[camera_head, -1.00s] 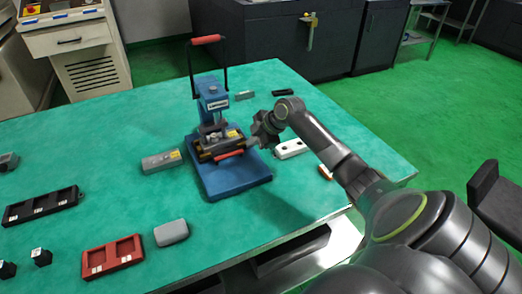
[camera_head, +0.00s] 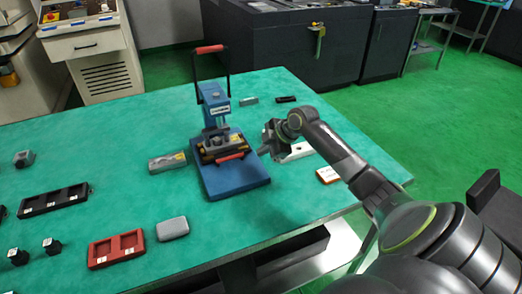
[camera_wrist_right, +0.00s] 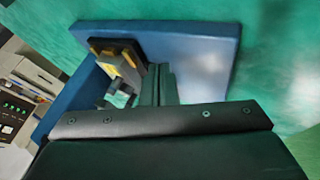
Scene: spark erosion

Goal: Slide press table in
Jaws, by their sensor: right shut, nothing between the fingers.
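The blue press (camera_head: 232,178) stands on the green table, with its red-gripped lever (camera_head: 208,49) raised at the top. Its press table (camera_head: 223,148), a dark slide with a red front handle (camera_head: 230,157), sits low between the column and the front of the blue base. My right gripper (camera_head: 263,151) is just to the right of the press table, apart from the red handle, and looks shut and empty. In the right wrist view, its fingers (camera_wrist_right: 158,85) show over the blue base, beside a dark block with yellow parts (camera_wrist_right: 120,62). My left gripper is out of view.
A grey block (camera_head: 167,162) lies left of the press and a white block (camera_head: 297,151) right of it. A red tray (camera_head: 116,249), a black tray (camera_head: 54,199) and a grey rounded block (camera_head: 173,229) are at the front left. The green table (camera_head: 290,205) is clear in front.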

